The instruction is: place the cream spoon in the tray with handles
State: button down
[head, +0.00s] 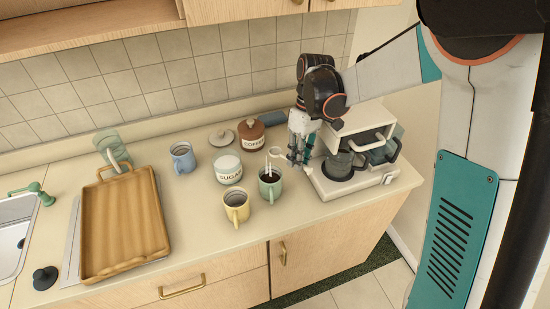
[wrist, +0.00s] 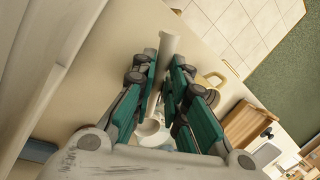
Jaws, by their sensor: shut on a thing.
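My gripper (head: 299,157) points down over the counter, between the green mug and the coffee maker. In the wrist view my gripper (wrist: 165,66) is shut on the cream spoon (wrist: 168,45), whose pale handle runs between the teal fingers. In the head view a small pale part of the spoon (head: 276,153) shows left of the fingers, near the green mug; the fingers hide much of the rest. The wooden tray with handles (head: 123,228) lies at the left of the counter, well apart from my gripper, and looks empty. The tray also shows in the wrist view (wrist: 243,124).
Between gripper and tray stand a green mug (head: 270,187) of dark drink, a yellow mug (head: 237,206), a sugar jar (head: 228,170) and a blue mug (head: 183,158). The coffee jar (head: 251,135) is behind. The coffee maker (head: 355,170) is close right.

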aim_at(125, 239)
jog(key=k+j, duration=0.1)
jog(key=j, duration=1.5)
jog(key=k+j, duration=0.15)
jog(key=j, duration=0.65)
